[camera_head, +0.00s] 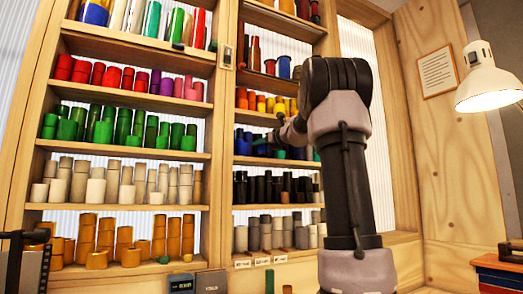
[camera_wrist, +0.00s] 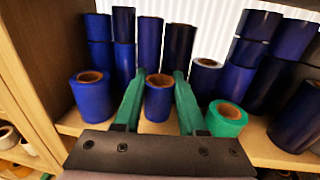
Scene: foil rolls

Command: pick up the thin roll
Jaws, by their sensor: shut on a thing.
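A thin blue roll (camera_wrist: 158,102) with a brown cardboard core stands upright between the two green fingers of my gripper (camera_wrist: 159,76) in the wrist view. The fingers are shut on it, one on each side. Its lower end is near the shelf board; I cannot tell whether it still touches the board. In the head view my gripper (camera_head: 269,130) reaches into the blue row of the right-hand shelf unit, and the held roll cannot be made out there.
A wider blue roll (camera_wrist: 92,96) stands left of the fingers. A short green roll (camera_wrist: 226,119) stands close by the right finger. Several taller blue rolls stand behind. The wooden shelf upright (camera_wrist: 45,60) is at left. A lamp (camera_head: 487,78) hangs at far right.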

